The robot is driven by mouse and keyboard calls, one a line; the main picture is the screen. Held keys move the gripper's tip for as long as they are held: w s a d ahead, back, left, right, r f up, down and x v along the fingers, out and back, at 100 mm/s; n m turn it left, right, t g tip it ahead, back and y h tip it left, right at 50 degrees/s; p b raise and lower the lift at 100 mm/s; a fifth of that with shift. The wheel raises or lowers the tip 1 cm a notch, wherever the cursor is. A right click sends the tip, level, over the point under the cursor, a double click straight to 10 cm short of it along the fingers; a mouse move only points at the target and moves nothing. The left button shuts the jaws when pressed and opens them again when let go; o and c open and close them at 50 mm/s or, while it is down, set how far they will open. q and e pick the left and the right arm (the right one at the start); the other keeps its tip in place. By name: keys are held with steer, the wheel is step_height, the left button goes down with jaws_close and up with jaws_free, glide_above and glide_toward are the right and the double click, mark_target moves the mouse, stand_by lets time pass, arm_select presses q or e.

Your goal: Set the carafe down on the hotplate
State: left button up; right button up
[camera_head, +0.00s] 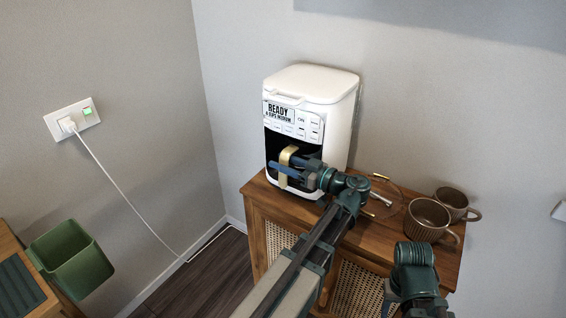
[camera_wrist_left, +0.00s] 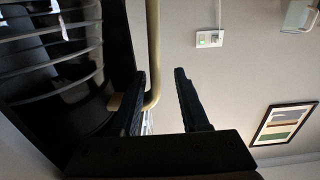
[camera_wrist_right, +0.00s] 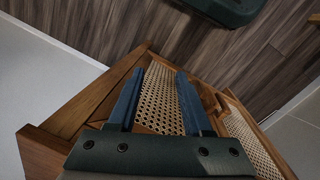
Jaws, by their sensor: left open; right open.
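The white coffee maker (camera_head: 312,90) stands on the cabinet, with a dark bay in its front. The carafe's gold-beige handle (camera_head: 286,158) shows at that bay, and its dark body is mostly hidden. My left gripper (camera_head: 281,172) is at the handle, its fingers open. In the left wrist view the handle (camera_wrist_left: 153,45) runs beside the left finger, partly hidden by it; contact cannot be told. The hotplate is hidden by the carafe and my left gripper. My right gripper (camera_wrist_right: 159,73) is open and empty above the cabinet's cane front.
Two brown cups (camera_head: 427,219) (camera_head: 453,203) stand at the cabinet top's right end. A clear, gold-trimmed item (camera_head: 383,204) lies between them and the machine, close to my left arm. A green bin (camera_head: 72,262) is at lower left. A plugged cord (camera_head: 125,187) hangs on the left wall.

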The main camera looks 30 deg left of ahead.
arm_select(q)
steer(key=s+d, duration=0.1)
steer(key=d, duration=1.1)
